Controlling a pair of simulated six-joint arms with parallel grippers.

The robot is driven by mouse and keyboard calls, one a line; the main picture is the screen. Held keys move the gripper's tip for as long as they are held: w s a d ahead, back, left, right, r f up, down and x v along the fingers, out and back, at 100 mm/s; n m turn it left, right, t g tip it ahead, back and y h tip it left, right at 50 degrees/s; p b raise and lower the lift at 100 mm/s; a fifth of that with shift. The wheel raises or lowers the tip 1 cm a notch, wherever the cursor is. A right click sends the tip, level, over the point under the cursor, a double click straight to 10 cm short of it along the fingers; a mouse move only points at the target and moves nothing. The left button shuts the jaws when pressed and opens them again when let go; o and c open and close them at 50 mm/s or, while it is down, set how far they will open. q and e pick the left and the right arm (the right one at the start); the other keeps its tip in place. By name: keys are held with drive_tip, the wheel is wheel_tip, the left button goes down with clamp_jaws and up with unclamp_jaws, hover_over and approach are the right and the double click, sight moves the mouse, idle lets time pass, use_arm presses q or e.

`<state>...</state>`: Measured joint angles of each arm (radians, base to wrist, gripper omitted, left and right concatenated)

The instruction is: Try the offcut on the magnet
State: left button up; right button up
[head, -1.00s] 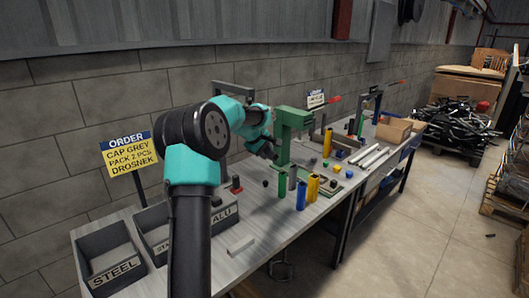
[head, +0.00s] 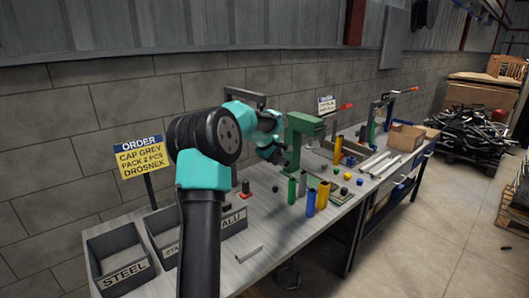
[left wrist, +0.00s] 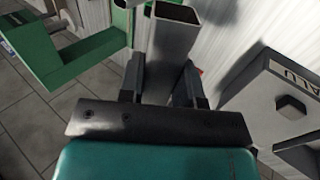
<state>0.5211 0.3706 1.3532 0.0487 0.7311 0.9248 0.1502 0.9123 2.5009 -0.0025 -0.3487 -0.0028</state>
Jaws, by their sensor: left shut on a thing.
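In the left wrist view my left gripper (left wrist: 163,88) is shut on a grey square hollow piece (left wrist: 177,40), which looks like the offcut. One open end of the piece faces the camera. In the head view my left gripper (head: 278,155) is above the bench, beside the green press (head: 301,138); the held piece is hard to make out there. A small dark block on a red base (head: 245,189), perhaps the magnet, stands on the bench behind the ALU bin. A bit of red shows beside the fingers in the left wrist view (left wrist: 201,72). My right gripper is out of view.
The STEEL bin (head: 119,252) and ALU bin (head: 232,218) stand at the near left, with another partly hidden behind my arm. A light grey bar (head: 249,253) lies in front. Coloured tubes, including a blue one (head: 311,201), stand upright to the right.

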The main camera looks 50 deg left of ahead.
sight(283, 159)
use_arm(q)
drive_tip(key=shift+d+r, duration=0.2)
drive_tip(key=shift+d, duration=0.75)
drive_tip(key=shift+d+r, duration=0.15)
drive_tip(key=shift+d, duration=0.8)
idle(3.8)
